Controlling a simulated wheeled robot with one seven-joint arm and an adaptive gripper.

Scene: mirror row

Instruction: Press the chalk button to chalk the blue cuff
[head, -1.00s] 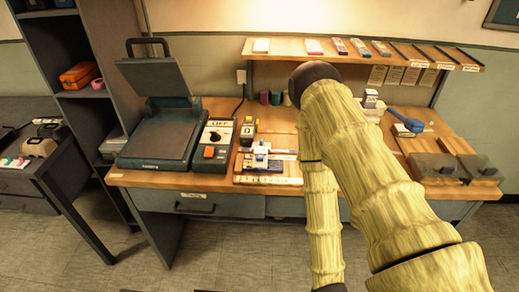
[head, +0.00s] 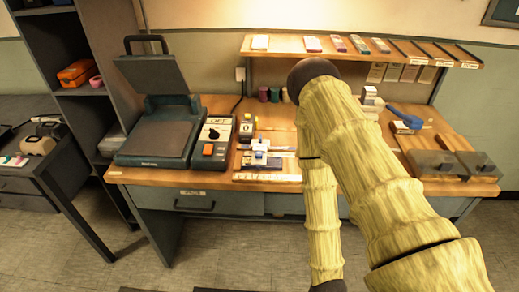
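A blue item (head: 405,117) lies at the right of the bench, beside a small white block; I cannot tell whether it is the blue cuff. A white and blue fixture (head: 261,156) sits at the front. No chalk label is readable on any button. My pale ribbed arm covers the bench's right-centre.
A press with a raised lid (head: 158,128) fills the bench's left end. A shelf (head: 365,50) with several small bars runs above. A dark side table (head: 50,170) stands left. Floor (head: 225,235) before the bench is open.

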